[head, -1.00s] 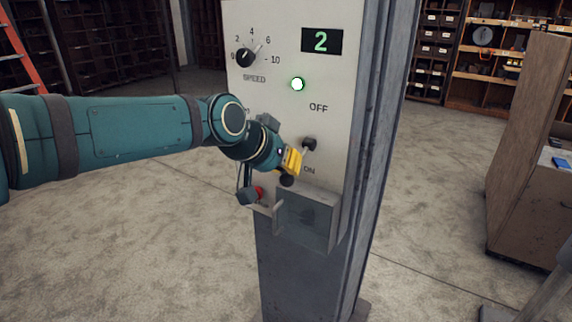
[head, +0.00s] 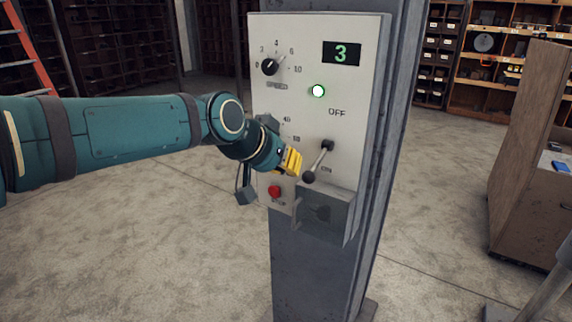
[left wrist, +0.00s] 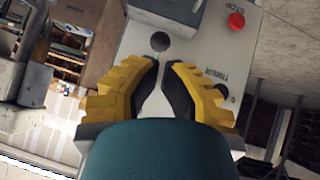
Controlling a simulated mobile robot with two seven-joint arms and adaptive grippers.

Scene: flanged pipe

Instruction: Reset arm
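My left gripper (head: 296,162) comes in from the left in front of a grey control panel (head: 350,80). A dark ball (left wrist: 160,42) on the panel shows beyond the fingertips in the wrist view. My right gripper is not in view.
The panel has a speed dial (head: 270,67), a display (head: 342,53) reading 3, a lit green lamp (head: 318,91), a red stop button (head: 274,191) and a small box (head: 328,212). It is fixed to a post. A wooden cabinet (head: 525,150) stands right; open floor lies left.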

